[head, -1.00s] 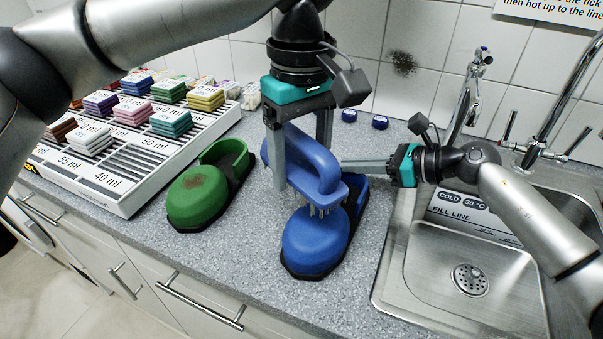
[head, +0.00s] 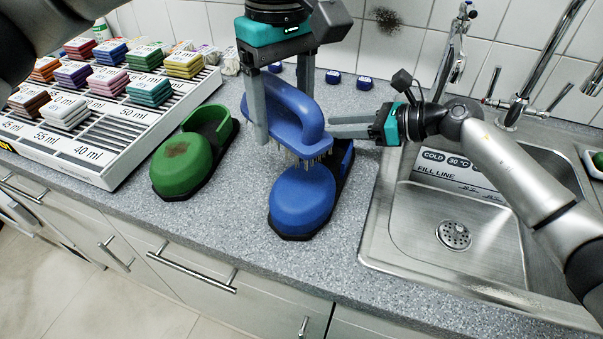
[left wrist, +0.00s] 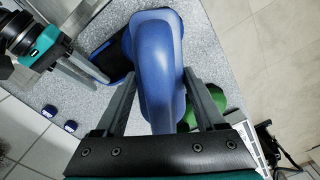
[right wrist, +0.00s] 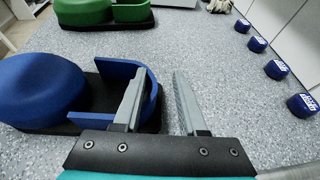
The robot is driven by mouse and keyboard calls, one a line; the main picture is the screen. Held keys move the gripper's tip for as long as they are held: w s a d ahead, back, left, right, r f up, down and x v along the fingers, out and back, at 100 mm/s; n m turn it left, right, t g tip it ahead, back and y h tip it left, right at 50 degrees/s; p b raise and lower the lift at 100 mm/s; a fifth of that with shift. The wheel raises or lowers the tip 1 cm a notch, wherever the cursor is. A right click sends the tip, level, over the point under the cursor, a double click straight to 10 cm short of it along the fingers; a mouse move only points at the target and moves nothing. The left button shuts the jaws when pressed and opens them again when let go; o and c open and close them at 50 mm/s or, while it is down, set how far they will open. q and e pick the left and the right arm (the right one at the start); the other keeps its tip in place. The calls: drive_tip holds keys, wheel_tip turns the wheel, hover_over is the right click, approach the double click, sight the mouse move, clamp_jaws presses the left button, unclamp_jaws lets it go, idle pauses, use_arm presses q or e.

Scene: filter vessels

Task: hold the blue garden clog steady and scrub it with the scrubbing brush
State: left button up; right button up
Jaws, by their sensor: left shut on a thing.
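The blue garden clog (head: 303,202) lies sole down on the grey counter, toe towards the front. Its heel also shows in the right wrist view (right wrist: 152,98). My left gripper (head: 288,130) is shut on the blue scrubbing brush (head: 285,112), whose handle fills the left wrist view (left wrist: 158,70). The bristles point down just over the back of the clog's toe; I cannot tell whether they touch. My right gripper (right wrist: 160,95) is open at the heel, one finger inside the heel wall and the other outside, with a gap beside the outer finger.
A green clog (head: 182,162) with a brown patch stands to the left. A white slatted rack (head: 108,165) with coloured blocks is further left. The steel sink (head: 420,235) is at the right. Several small blue caps (right wrist: 278,69) lie by the wall. The counter front is clear.

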drive_tip(key=v, duration=1.2)
drive_tip(key=shift+r, duration=0.15)
